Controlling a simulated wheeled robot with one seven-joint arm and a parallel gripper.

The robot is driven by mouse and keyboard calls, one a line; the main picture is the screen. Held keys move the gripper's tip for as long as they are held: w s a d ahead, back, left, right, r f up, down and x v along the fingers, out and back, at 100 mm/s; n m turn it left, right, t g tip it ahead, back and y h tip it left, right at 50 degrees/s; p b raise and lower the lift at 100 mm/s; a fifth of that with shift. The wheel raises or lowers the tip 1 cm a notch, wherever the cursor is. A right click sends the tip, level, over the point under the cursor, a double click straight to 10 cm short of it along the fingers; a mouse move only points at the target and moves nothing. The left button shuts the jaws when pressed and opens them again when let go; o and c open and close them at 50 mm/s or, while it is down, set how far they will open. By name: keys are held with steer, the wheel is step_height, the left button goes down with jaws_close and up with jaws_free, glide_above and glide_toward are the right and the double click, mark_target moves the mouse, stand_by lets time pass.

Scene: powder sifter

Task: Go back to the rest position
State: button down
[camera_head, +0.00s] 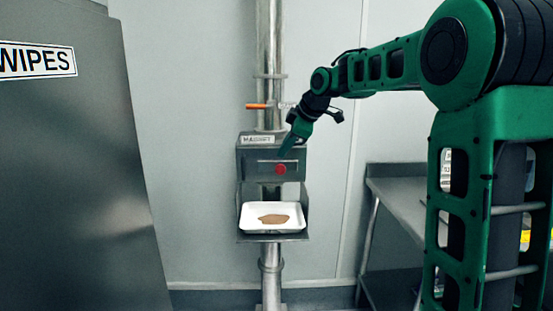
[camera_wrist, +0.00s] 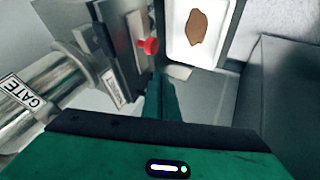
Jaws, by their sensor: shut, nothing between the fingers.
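My gripper (camera_head: 285,150) is shut and empty, at the end of my green arm. In the head view it appears in front of the grey sifter box (camera_head: 258,166), close above the red button (camera_head: 281,169). In the wrist view my closed fingers (camera_wrist: 160,97) point toward the box, with the red button (camera_wrist: 150,46) just beyond the tips; I cannot tell whether they touch the box. A white tray (camera_head: 249,226) with a patch of brown powder (camera_head: 273,219) sits on the shelf below; it also shows in the wrist view (camera_wrist: 215,58).
A vertical steel pipe (camera_head: 270,50) with an orange-handled lever (camera_head: 257,106) rises above the box. A grey cabinet labelled WIPES (camera_head: 75,190) stands at left. A metal table (camera_head: 400,200) is at right, behind my arm. The wall area between pipe and table is clear.

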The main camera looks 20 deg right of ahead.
steer(key=s+d+f+m+g+h, duration=0.1)
steer(key=s+d+f+m, duration=0.2)
steer(key=s, duration=0.4)
steer(key=s+d+f+m+g, duration=0.1)
steer(key=s+d+f+m, duration=0.15)
steer(key=s, duration=0.45)
steer(key=s+d+f+m+g+h, duration=0.1)
steer(key=s+d+f+m, duration=0.2)
steer(key=s, duration=0.4)
steer(key=s+f+m+g, duration=0.2)
steer(key=s+f+m, duration=0.3)
steer(key=s, duration=0.7)
steer(key=s+f+m+g, duration=0.2)
steer(key=s+f+m, duration=0.3)
steer(key=s, duration=0.8)
steer(key=shift+s+d+f+m, duration=0.15)
steer(key=shift+s+d+m, duration=0.15)
steer(key=shift+m, duration=0.25)
steer(key=shift+w+f+h, duration=0.25)
steer(key=shift+w+h, duration=0.05)
steer(key=shift+w, duration=0.35)
steer(key=c, duration=2.4)
jaws_free()
steer(key=shift+c, duration=0.2)
